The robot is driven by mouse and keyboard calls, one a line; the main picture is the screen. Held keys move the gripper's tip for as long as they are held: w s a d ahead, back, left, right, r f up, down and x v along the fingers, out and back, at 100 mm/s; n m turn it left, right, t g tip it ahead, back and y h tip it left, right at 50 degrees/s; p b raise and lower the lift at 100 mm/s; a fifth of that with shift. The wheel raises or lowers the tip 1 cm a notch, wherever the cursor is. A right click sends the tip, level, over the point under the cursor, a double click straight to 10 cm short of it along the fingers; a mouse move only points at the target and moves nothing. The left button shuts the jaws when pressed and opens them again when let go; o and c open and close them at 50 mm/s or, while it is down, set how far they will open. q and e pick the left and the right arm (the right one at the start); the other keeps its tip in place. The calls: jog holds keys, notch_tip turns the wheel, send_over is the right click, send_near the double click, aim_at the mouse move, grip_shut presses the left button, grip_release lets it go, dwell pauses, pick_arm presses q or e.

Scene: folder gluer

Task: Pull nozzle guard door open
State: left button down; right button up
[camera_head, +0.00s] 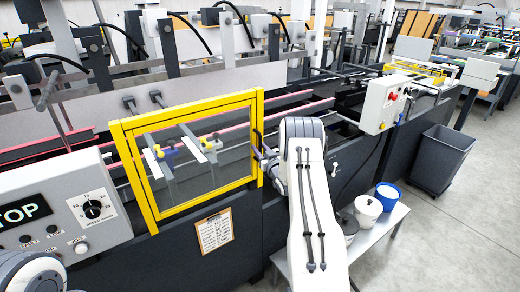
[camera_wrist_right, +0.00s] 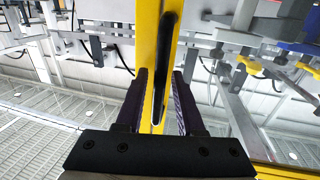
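The nozzle guard door is a clear panel in a yellow frame (camera_head: 187,107) on the front of the machine, and it looks closed. Its black bar handle (camera_wrist_right: 164,60) stands on the frame's right upright. In the head view my right gripper (camera_head: 262,155) is at this right edge, partly hidden by my own arm. In the wrist view my right gripper (camera_wrist_right: 160,100) has its two fingers apart, on either side of the handle and the yellow upright. The handle's lower end lies between the fingers, with gaps visible beside it. My left gripper is out of view.
A control panel (camera_head: 62,205) with a STOP display is left of the door. A clipboard (camera_head: 214,231) hangs below it. A low bench (camera_head: 375,240) holds white and blue tubs (camera_head: 388,195). A dark bin (camera_head: 440,158) stands right on open floor.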

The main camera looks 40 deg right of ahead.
grip_shut()
dwell(1.2)
